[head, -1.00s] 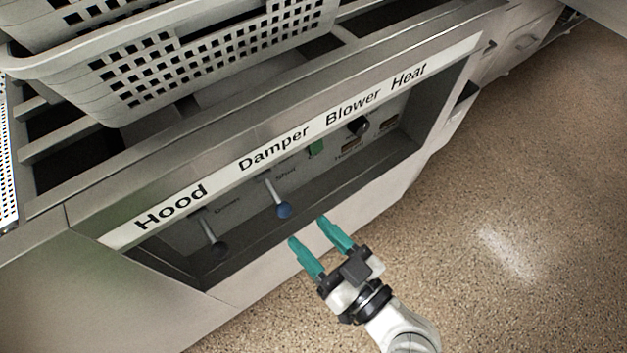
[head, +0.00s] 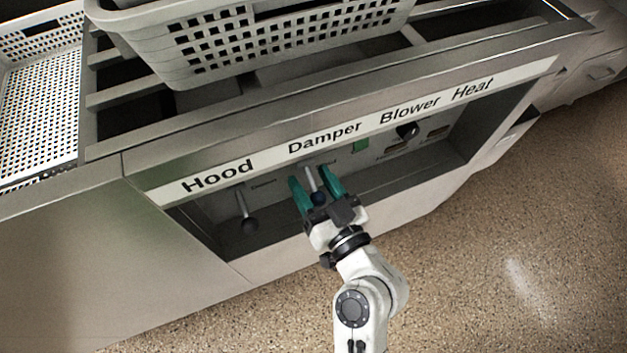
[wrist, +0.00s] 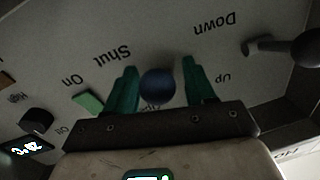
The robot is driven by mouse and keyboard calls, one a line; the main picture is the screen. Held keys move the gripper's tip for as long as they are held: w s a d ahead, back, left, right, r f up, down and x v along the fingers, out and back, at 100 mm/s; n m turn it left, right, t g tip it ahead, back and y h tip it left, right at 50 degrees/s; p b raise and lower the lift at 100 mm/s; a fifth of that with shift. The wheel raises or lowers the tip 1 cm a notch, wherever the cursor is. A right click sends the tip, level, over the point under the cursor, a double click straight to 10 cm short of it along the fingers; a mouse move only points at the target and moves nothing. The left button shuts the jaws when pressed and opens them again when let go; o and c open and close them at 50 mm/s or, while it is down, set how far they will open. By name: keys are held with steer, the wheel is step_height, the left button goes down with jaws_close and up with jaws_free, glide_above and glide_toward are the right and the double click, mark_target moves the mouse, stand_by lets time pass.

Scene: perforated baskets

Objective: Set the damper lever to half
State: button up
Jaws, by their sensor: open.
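The damper lever (head: 313,181) is a light rod with a dark blue ball knob, under the "Damper" label in the recessed panel. The blue knob also shows in the wrist view (wrist: 158,86). My gripper (head: 314,182) is open, with its two green fingers on either side of the lever. In the wrist view my gripper (wrist: 160,82) has one finger left and one right of the knob, with small gaps. The word "Shut" is readable beside the left finger. The lettering behind the knob is partly hidden.
The hood lever (head: 248,218), with a dark knob, hangs to the left. A green switch (head: 361,145) and a black blower knob (head: 408,130) are to the right. The recess frame surrounds the controls. A perforated basket (head: 290,42) stands on the counter above.

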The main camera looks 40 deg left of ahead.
jaws_close()
stand_by(0.4)
steer(key=shift+r+p, duration=0.15)
steer(key=shift+p, duration=0.25)
steer(key=h+p, duration=0.1)
steer(key=p, duration=0.2)
steer(key=r+p, duration=0.1)
steer(key=p, duration=0.2)
steer(key=shift+d+r+g+h+p, duration=0.2)
steer(key=shift+g+h+p, duration=0.1)
steer(key=shift+h+p, duration=0.1)
steer(key=h+p, duration=0.1)
steer(key=p, duration=0.2)
steer(key=h+p, duration=0.1)
steer(key=p, duration=0.3)
steer(key=shift+s+d+r+g, duration=0.1)
steer(key=shift+r+g, duration=0.2)
steer(key=shift+g, duration=0.1)
steer(key=h+p, duration=0.1)
steer(key=p, duration=0.1)
steer(key=shift+m+p, duration=0.3)
steer(key=shift+f+h+p, duration=0.1)
steer(key=shift+h+p, duration=0.3)
steer(key=shift+p, duration=0.2)
jaws_free()
